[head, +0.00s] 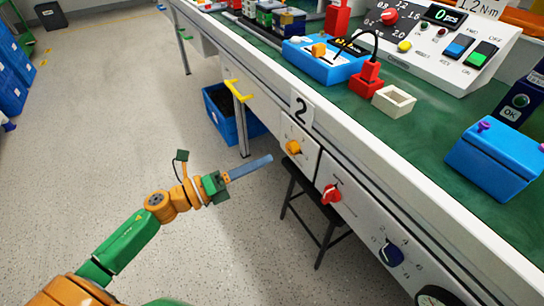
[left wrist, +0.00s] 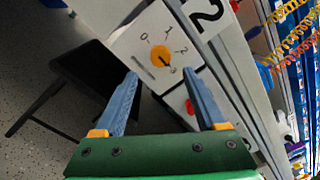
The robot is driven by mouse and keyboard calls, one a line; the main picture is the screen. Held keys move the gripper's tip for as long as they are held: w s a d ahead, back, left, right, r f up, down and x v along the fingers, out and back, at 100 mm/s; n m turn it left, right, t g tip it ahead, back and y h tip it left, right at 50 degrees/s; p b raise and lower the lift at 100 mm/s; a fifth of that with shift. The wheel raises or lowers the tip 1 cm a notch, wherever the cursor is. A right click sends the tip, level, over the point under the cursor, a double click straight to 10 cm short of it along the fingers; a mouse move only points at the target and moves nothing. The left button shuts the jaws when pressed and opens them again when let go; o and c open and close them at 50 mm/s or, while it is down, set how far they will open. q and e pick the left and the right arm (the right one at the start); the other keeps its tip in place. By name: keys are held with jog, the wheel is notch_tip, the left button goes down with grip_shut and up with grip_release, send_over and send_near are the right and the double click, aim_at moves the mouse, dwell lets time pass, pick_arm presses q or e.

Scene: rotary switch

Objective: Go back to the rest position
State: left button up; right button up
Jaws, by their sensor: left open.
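My left gripper (head: 252,168) is in front of the bench's switch panels in the head view, in free air and apart from them. In the left wrist view its two blue fingers (left wrist: 162,88) are spread with nothing between them. An orange rotary switch (head: 293,147) sits on a white panel to the right of the gripper. It also shows beyond the fingers in the left wrist view (left wrist: 161,56), its mark hard to read. A red rotary switch (head: 332,194) and a dark blue one (head: 391,254) are further right along the front. My right gripper is not in view.
The workbench (head: 450,150) has a green top with a blue tool, a red block, a control box (head: 430,40) and a blue device. A dark stool (head: 315,215) and a blue bin (head: 225,115) stand by the bench.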

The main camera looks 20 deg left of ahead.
pick_arm(q)
jog(key=shift+s+a, duration=0.15)
